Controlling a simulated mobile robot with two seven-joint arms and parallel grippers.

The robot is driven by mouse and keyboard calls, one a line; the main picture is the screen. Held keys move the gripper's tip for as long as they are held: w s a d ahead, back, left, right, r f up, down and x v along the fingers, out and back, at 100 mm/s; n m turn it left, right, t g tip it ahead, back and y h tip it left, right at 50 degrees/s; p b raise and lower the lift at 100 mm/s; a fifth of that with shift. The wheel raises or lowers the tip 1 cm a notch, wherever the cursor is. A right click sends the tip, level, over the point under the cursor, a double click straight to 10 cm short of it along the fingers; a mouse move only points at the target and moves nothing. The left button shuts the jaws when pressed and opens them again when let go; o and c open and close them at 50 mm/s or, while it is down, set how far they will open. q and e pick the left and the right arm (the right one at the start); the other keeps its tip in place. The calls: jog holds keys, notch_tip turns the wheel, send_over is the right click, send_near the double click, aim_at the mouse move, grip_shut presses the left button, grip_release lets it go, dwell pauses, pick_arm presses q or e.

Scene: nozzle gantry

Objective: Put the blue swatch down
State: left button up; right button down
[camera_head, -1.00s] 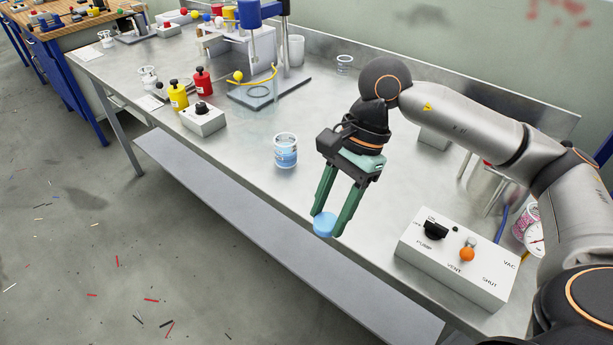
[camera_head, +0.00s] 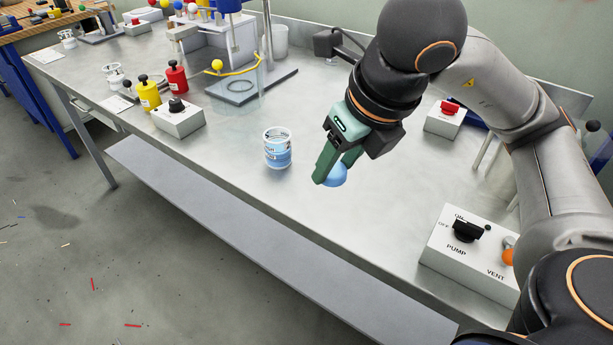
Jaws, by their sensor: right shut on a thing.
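The blue swatch (camera_head: 337,175) is a small light-blue round piece, partly hidden behind a green finger. My right gripper (camera_head: 329,176) has green fingers and is shut on the swatch. It is over the steel bench (camera_head: 310,215), right of a clear jar with blue contents (camera_head: 277,149). I cannot tell whether the swatch touches the bench. My left gripper is not in view.
A pump control box (camera_head: 466,250) stands at the lower right. A white box with a red knob (camera_head: 445,118) is behind the arm. Yellow (camera_head: 148,93) and red (camera_head: 177,77) bottles and a black-knob box (camera_head: 178,118) stand left. The bench front is clear below the gripper.

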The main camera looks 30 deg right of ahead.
jog(key=shift+w, duration=0.1)
jog(key=w+d+f+b, duration=0.1)
jog(key=w+d+f, duration=0.25)
jog(key=w, duration=0.45)
send_near(310, 175)
jog(key=shift+w+a+f+m+b, duration=0.2)
jog(key=shift+w+f+m+b, duration=0.15)
jog(key=shift+w+f, duration=0.5)
jog(key=x, duration=0.4)
jog(key=shift+s+d+f+b, duration=0.1)
jog(key=shift+s+d+b, duration=0.1)
jog(key=shift+s+b, duration=0.15)
jog(key=shift+f, duration=0.1)
jog(key=shift+c, duration=1.7)
grip_release()
